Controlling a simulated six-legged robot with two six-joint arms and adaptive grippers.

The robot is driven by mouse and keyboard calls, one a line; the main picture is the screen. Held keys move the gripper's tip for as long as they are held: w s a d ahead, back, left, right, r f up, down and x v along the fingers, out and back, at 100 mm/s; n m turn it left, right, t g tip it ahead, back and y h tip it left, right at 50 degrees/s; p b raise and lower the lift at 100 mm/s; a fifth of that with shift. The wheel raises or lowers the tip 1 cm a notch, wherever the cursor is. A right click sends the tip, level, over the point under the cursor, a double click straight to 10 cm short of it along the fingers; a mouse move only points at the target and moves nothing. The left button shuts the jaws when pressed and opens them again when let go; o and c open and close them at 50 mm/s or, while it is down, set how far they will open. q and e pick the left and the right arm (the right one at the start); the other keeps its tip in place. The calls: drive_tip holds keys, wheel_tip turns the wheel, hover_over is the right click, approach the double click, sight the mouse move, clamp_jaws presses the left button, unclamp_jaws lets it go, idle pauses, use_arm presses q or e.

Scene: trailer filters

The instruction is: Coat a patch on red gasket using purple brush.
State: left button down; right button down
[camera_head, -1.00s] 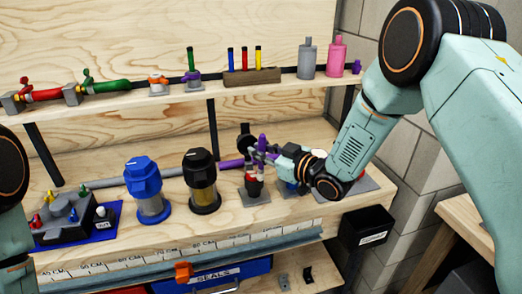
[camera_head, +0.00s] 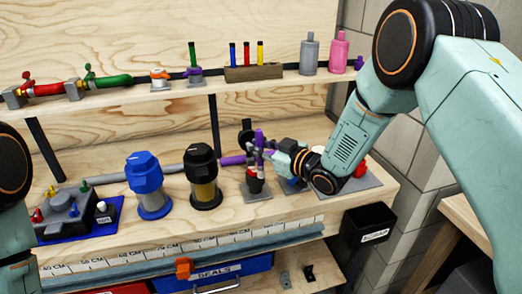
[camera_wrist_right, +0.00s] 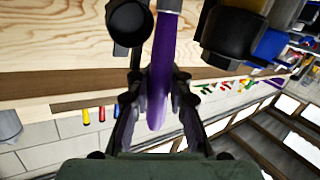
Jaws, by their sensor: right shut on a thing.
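My right gripper (camera_head: 262,150) is shut on the purple brush (camera_head: 259,140), whose handle stands nearly upright between the fingers. In the right wrist view the purple brush (camera_wrist_right: 159,85) runs between the two fingers (camera_wrist_right: 158,95); its far end leaves the picture at the top. Just below the gripper in the head view, a red and dark piece (camera_head: 254,183) stands on a small grey plate; whether the brush tip touches it I cannot tell. I cannot tell for sure which piece is the red gasket. My left gripper is out of view.
A black-topped filter (camera_head: 202,170) and a blue-topped filter (camera_head: 146,180) stand left of the gripper. A purple pipe (camera_head: 232,160) lies close behind. A red part (camera_head: 360,168) shows past my right wrist. The shelf above holds bottles, a wooden block (camera_head: 254,72) and valves.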

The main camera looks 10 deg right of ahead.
drive_tip(key=shift+w+a+r, duration=0.1)
drive_tip(key=shift+w+a, duration=0.15)
drive_tip(key=shift+w, duration=0.75)
drive_tip(key=w, duration=0.1)
drive_tip(key=w+a+b, duration=0.1)
drive_tip(key=shift+w, duration=0.4)
drive_tip(key=shift+s+d+p, duration=0.35)
drive_tip(key=shift+s+p, duration=0.1)
drive_tip(key=shift+s, duration=0.55)
drive_tip(key=shift+s+d+p, duration=0.3)
drive_tip(key=shift+s+p, duration=0.1)
drive_tip(key=shift+s, duration=0.6)
drive_tip(key=shift+s+d+p, duration=0.35)
drive_tip(key=shift+s+p, duration=0.1)
drive_tip(key=shift+s, duration=0.55)
drive_tip(key=shift+a, duration=0.35)
drive_tip(key=shift+w+a+b, duration=0.3)
drive_tip(key=shift+w+b, duration=0.05)
drive_tip(key=shift+w, duration=0.6)
drive_tip(key=shift+w+a+b, duration=0.35)
drive_tip(key=shift+w+b, duration=0.05)
drive_tip(key=shift+w, duration=0.5)
drive_tip(key=shift+w+a+b, duration=0.3)
drive_tip(key=shift+w+b, duration=0.05)
drive_tip(key=shift+w, duration=0.6)
